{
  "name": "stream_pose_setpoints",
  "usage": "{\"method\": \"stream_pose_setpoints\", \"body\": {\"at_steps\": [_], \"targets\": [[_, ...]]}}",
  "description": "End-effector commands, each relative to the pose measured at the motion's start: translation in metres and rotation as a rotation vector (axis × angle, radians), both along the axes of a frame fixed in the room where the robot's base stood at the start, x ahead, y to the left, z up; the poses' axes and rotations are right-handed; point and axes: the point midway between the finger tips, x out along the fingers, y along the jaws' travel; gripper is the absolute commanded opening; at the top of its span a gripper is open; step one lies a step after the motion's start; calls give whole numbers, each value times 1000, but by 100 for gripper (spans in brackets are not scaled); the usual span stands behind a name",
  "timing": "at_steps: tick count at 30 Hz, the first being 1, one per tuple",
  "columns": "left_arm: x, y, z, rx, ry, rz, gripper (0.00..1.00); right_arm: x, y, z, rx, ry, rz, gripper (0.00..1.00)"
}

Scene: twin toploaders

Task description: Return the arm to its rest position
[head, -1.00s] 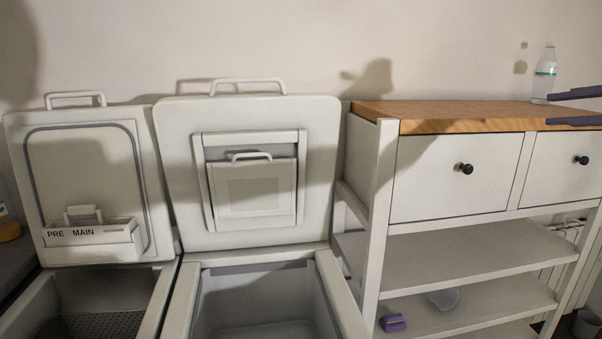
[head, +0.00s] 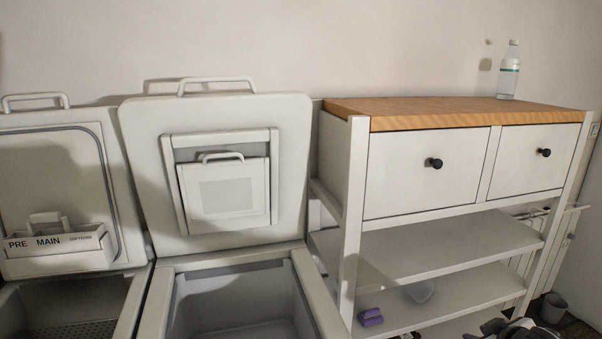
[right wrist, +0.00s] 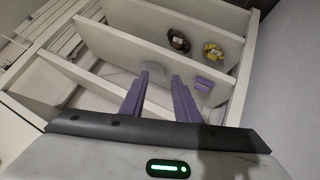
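My right gripper (right wrist: 161,74) shows in the right wrist view with its two purple fingers apart and nothing between them. It points toward the open shelves of the white shelf unit (right wrist: 97,71). In the head view, dark parts of my right arm show at the bottom right edge, low in front of the shelves. My left gripper is not in view. A clear bottle (head: 509,72) with a green-and-white label stands upright on the wooden top (head: 450,112), apart from any gripper.
Two open toploaders stand at left, lids raised (head: 290,115) (head: 75,150). Drawers (head: 425,172) sit under the wooden top.

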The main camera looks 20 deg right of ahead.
Motion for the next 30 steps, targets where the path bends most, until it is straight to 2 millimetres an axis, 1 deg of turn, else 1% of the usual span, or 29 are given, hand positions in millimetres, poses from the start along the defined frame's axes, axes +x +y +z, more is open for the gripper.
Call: {"method": "stream_pose_setpoints", "body": {"at_steps": [1, 3, 6, 8, 9, 12, 17, 19, 23, 26, 29, 30], "targets": [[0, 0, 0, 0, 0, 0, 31, -26, 22, -27, -50, 51, 102, 29], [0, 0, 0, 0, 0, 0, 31, -56, 49, -52, -107, 95, 233, 29], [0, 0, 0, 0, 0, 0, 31, -92, 83, -76, -158, 137, 390, 29], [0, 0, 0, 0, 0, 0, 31, -112, 101, -87, -177, 155, 467, 29], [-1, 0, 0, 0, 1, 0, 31, -125, 112, -93, -187, 168, 514, 29], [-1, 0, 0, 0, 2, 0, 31, -156, 138, -105, -202, 186, 620, 29], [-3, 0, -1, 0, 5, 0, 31, -202, 176, -116, -210, 207, 772, 29], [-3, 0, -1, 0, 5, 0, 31, -202, 191, -122, -153, 182, 717, 29], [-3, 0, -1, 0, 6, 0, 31, -210, 221, -132, -55, 154, 645, 29], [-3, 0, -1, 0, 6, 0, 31, -215, 249, -139, 30, 129, 582, 29], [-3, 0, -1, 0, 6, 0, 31, -219, 283, -143, 129, 100, 507, 29], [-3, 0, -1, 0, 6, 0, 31, -219, 297, -144, 172, 87, 474, 29]]}}
